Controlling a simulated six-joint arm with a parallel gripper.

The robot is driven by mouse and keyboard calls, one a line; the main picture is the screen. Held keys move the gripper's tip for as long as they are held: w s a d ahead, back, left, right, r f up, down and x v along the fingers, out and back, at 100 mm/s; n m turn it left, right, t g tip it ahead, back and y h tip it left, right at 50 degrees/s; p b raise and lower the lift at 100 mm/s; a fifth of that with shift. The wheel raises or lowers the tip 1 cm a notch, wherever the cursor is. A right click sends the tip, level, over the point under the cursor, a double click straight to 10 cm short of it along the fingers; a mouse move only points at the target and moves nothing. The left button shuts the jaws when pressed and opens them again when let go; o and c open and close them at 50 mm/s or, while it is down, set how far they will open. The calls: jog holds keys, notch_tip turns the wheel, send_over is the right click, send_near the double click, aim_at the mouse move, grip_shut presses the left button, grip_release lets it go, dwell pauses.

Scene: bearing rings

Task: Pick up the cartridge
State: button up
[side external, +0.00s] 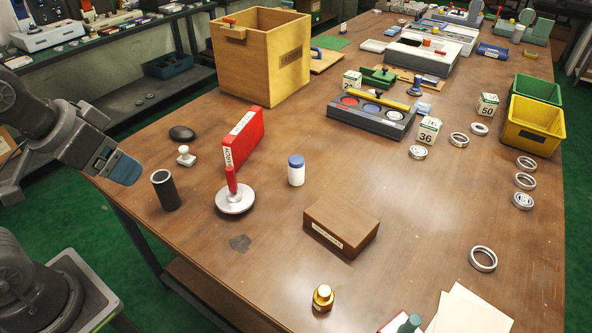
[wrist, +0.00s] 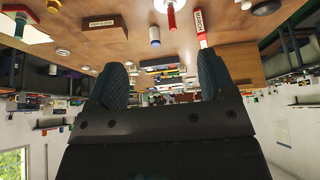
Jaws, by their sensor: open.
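No part here carries a readable cartridge label. A dark upright cylinder (side external: 164,190) with a pale rim stands near the table's left edge in the side view and may be the cartridge; I cannot be sure. My gripper (side external: 122,168) is beyond that left edge, to the left of the cylinder and apart from it. In the wrist view my gripper (wrist: 160,82) shows two dark ribbed fingers spread wide with nothing between them. I cannot pick out the cylinder for certain in the wrist view.
Near the cylinder are a small white knobbed piece (side external: 186,156), a black mouse-like object (side external: 182,133), a red box (side external: 241,138), a red-handled silver disc (side external: 235,200) and a blue-capped white bottle (side external: 296,172). A brown block (side external: 341,228) lies nearer the front. Bare wood separates them.

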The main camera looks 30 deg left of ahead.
jog(key=n+y, duration=0.1)
jog(key=n, duration=0.1)
send_over(296, 160)
jog(key=s+d, duration=0.1)
jog(key=s, duration=0.5)
notch_tip(296, 160, down, 14)
jog(key=shift+t, duration=0.4)
jog(key=x, duration=0.9)
jog(key=shift+d+r, duration=0.1)
jog(key=shift+d, duration=0.05)
jog(key=shift+s+x, duration=0.15)
jog(key=shift+x, duration=1.35)
jog(key=shift+s+x, duration=0.1)
jog(key=shift+x, duration=1.35)
jog(key=c, duration=1)
